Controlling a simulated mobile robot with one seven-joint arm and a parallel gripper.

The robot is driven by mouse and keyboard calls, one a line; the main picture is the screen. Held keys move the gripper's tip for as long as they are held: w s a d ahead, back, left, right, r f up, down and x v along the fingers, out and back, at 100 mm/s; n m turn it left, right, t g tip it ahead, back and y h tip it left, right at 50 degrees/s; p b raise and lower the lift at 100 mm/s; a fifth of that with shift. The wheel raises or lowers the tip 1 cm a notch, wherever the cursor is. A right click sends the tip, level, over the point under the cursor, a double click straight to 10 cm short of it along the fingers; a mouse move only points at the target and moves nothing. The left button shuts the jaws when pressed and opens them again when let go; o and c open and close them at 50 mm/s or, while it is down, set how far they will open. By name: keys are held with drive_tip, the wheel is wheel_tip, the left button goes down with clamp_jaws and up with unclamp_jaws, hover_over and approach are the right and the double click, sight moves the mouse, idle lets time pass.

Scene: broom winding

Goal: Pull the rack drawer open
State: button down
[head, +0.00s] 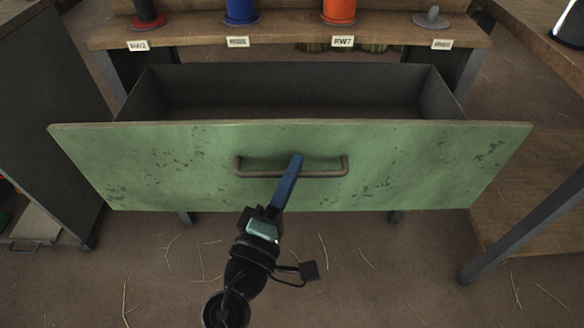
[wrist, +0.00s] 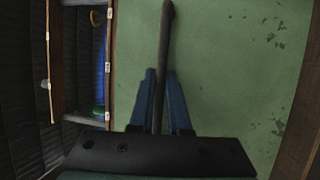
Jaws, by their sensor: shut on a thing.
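The rack drawer has a worn green front (head: 410,165) and stands pulled out, with its dark grey inside (head: 285,90) showing from above. The part of the inside that I see looks empty. A brown bar handle (head: 325,173) runs across the middle of the front. My gripper (head: 296,160) is shut on the handle, near its middle. In the wrist view, the blue fingers (wrist: 160,100) lie on both sides of the handle bar (wrist: 166,40), with the green front (wrist: 225,60) behind.
A wooden shelf (head: 290,34) above the drawer carries a red spool (head: 147,12), a blue spool (head: 241,10), an orange spool (head: 339,10) and a grey peg base (head: 431,19), with labels along its edge. A wooden bench (head: 535,205) stands right. The floor (head: 370,270) in front holds loose straws.

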drive_tip(key=shift+s+a, duration=0.1)
drive_tip(key=shift+s, duration=0.1)
drive_tip(key=c, duration=1.2)
unclamp_jaws()
drive_tip(key=shift+o, duration=0.2)
drive_tip(key=v, duration=1.3)
drive_tip(key=shift+p, duration=0.35)
drive_tip(key=shift+w+f, duration=0.1)
